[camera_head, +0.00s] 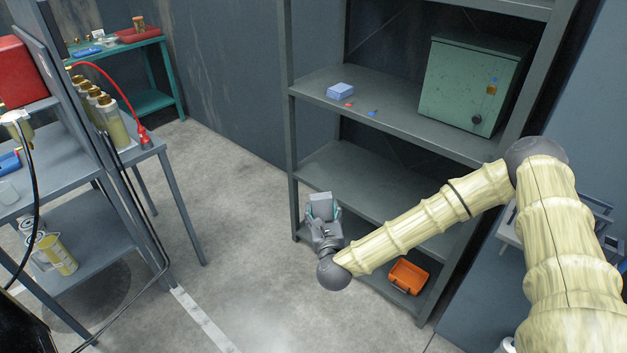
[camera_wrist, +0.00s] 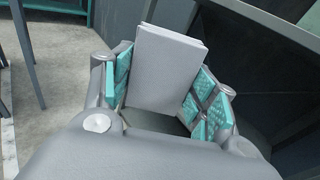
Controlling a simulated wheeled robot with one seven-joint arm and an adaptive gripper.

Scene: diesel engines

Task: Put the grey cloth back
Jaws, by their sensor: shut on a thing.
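The grey cloth is a pale, folded block. In the wrist view the cloth (camera_wrist: 165,70) stands between the teal pads of my gripper (camera_wrist: 163,90), which is shut on it. In the head view my gripper (camera_head: 322,213) holds the cloth (camera_head: 320,201) in front of the left side of the grey shelf rack (camera_head: 290,150), near the height of its lower boards. Part of the cloth is hidden by the gripper.
A blue folded cloth (camera_head: 340,90), small red and blue pieces and a green cabinet (camera_head: 470,85) are on the upper shelf. The middle shelf (camera_head: 355,170) looks bare. An orange bin (camera_head: 408,276) sits low. A grey workbench (camera_head: 60,160) stands left, with open floor between.

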